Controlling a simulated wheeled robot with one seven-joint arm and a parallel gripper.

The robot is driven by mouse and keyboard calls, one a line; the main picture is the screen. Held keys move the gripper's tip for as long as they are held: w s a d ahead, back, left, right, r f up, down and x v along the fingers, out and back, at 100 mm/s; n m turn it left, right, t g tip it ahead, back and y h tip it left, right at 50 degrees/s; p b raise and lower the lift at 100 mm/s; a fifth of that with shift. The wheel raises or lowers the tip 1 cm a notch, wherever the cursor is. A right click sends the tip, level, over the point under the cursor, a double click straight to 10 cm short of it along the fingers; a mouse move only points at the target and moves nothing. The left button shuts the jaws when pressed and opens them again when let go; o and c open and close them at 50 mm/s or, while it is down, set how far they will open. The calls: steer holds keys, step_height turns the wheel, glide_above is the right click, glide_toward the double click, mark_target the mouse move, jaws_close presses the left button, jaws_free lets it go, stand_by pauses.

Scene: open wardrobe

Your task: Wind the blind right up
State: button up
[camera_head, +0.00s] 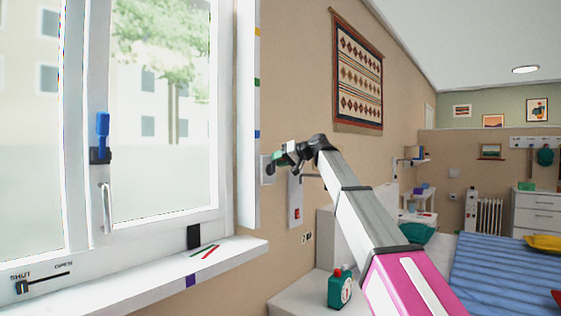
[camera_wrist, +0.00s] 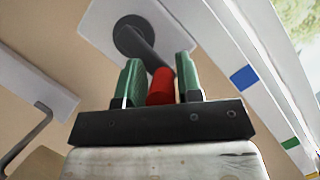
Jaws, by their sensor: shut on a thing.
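My gripper (camera_head: 277,160) is at the wall just right of the window. In the wrist view its two green fingers (camera_wrist: 159,73) are shut on the red knob (camera_wrist: 160,88) of a crank. The crank's dark arm (camera_wrist: 150,55) runs up and left from the knob to a round dark hub on a white wall plate (camera_wrist: 98,28). The plate also shows in the head view (camera_head: 265,169), partly behind my gripper. The window (camera_head: 160,110) shows trees and buildings through its upper pane. The lower pane looks hazy; I cannot tell a blind there.
A white side strip (camera_head: 248,100) with yellow, green and blue marks stands beside the crank. The sill (camera_head: 150,285) juts out below. A wall plate with a red switch (camera_head: 296,208) is right of my gripper.

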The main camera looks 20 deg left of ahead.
steer(key=shift+a+r+t, duration=0.2)
steer(key=shift+a+t, duration=0.1)
steer(key=shift+a, duration=0.05)
stand_by(0.3)
steer(key=o, duration=0.8)
steer(key=shift+s, duration=0.1)
steer(key=shift+o, duration=0.2)
steer(key=shift+f, duration=0.15)
steer(key=v, duration=1.1)
